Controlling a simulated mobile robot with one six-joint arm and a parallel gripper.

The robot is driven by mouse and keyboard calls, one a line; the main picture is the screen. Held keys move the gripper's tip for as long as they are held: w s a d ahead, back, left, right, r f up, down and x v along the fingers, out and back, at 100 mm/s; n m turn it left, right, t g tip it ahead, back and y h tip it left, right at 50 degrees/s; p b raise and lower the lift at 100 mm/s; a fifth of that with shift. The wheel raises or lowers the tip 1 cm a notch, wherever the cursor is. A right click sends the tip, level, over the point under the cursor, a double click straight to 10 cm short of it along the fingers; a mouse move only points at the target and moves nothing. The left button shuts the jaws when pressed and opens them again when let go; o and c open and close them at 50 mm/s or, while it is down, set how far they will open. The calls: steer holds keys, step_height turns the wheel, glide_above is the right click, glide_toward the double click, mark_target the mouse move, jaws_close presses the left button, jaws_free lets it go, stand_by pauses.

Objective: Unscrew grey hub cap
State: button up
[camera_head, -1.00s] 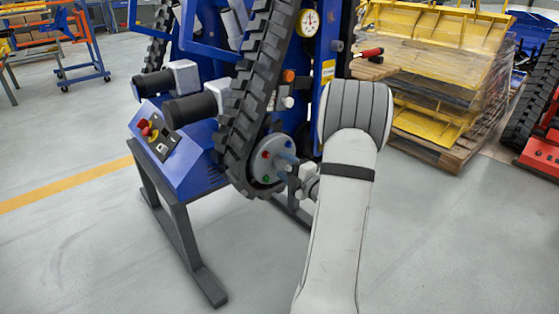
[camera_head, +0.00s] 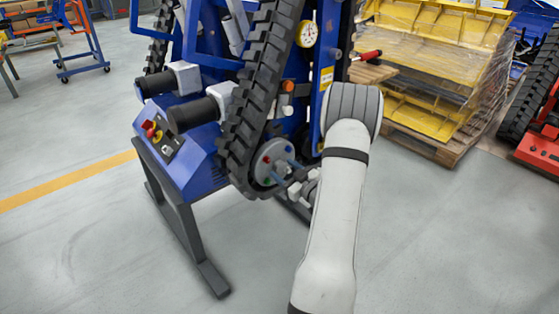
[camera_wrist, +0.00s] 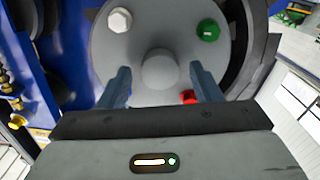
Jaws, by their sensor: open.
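The grey hub cap (camera_wrist: 160,69) is a round knob at the centre of a grey hub disc (camera_wrist: 110,62) in the wrist view. White (camera_wrist: 120,20), green (camera_wrist: 208,30) and red (camera_wrist: 188,97) caps sit around it on the disc. My gripper (camera_wrist: 161,78) is open, with one blue finger left and one right of the grey cap; visible gaps separate them from it. In the head view the hub disc (camera_head: 263,163) sits within the lower end of a black track, and my gripper (camera_head: 285,171) is in front of it. The grey cap is not clear there.
The blue machine (camera_head: 202,152) stands on dark legs (camera_head: 180,212). A black rubber track (camera_head: 250,95) curves around the hub. A control panel (camera_head: 163,140) with a red button is at left. A pallet of yellow parts (camera_head: 440,65) stands behind my arm. The front floor is clear.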

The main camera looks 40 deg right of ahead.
steer(key=shift+m+p, duration=0.3)
steer(key=shift+m, duration=0.9)
steer(key=shift+c, duration=0.2)
steer(key=c, duration=0.8)
steer(key=shift+o, duration=0.2)
steer(key=shift+f+n+b, duration=0.3)
steer(key=shift+n+b, duration=0.3)
steer(key=shift+b, duration=0.65)
steer(key=shift+f+n+b, duration=0.1)
steer(key=shift+n+b, duration=0.6)
steer(key=shift+b, duration=0.2)
steer(key=n+b, duration=0.6)
steer(key=b, duration=0.2)
steer(key=shift+r+n+b, duration=0.4)
steer(key=shift+n, duration=0.2)
